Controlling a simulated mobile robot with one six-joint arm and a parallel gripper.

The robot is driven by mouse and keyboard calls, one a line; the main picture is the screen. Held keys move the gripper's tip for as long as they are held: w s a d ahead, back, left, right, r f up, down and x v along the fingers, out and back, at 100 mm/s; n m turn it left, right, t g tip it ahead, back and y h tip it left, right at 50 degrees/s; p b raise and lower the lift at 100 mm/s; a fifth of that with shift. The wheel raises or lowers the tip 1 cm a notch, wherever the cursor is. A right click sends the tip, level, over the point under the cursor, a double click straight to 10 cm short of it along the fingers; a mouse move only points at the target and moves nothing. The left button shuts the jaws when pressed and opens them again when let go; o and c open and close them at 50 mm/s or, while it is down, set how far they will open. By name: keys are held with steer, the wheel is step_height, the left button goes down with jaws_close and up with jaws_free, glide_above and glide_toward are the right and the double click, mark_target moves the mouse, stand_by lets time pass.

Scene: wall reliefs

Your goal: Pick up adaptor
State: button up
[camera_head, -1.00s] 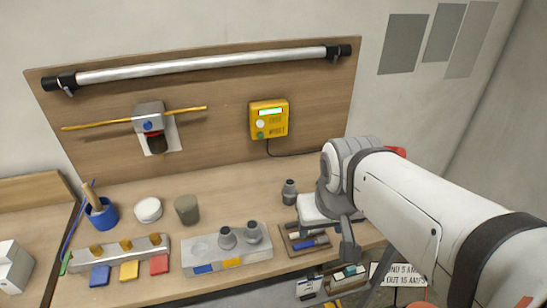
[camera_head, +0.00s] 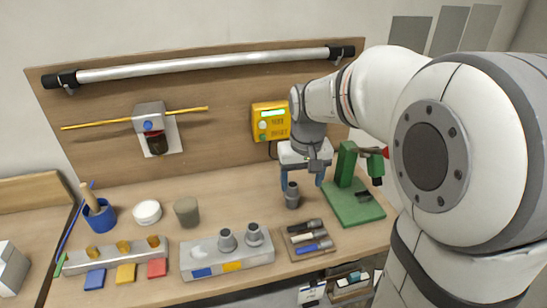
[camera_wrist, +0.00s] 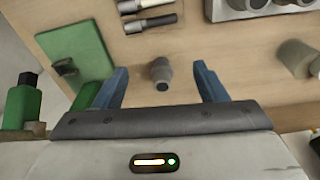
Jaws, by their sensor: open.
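In the wrist view the adaptor (camera_wrist: 161,72) sits between the two blue fingers of my gripper (camera_wrist: 161,85), with clear space on both sides. Nothing is held. Two similar grey adaptors (camera_head: 227,239) stand on the metal block with blue and yellow labels.
A green stand (camera_head: 353,206) is close on the right. A tray of tools (camera_head: 307,239) lies in front of the adaptor. A grey-green cup (camera_head: 187,210) stands left, with free table between. A yellow box (camera_head: 270,121) hangs on the board behind.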

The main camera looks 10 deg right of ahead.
steer(key=g+b, duration=0.1)
glide_above(292, 195)
steer(key=w, duration=0.2)
steer(key=f, duration=0.6)
steer(key=shift+s+a+f, duration=0.1)
steer(key=shift+s+f, duration=0.1)
steer(key=shift+f, duration=0.15)
steer(key=shift+d+f+p, duration=0.15)
steer(key=shift+f+p, duration=0.05)
steer(key=shift+f, duration=1.75)
steer(key=shift+d+f+p, duration=0.1)
steer(key=shift+f+p, duration=0.05)
steer(key=shift+f, duration=1.8)
steer(key=shift+c, duration=0.6)
steer(key=c, duration=0.9)
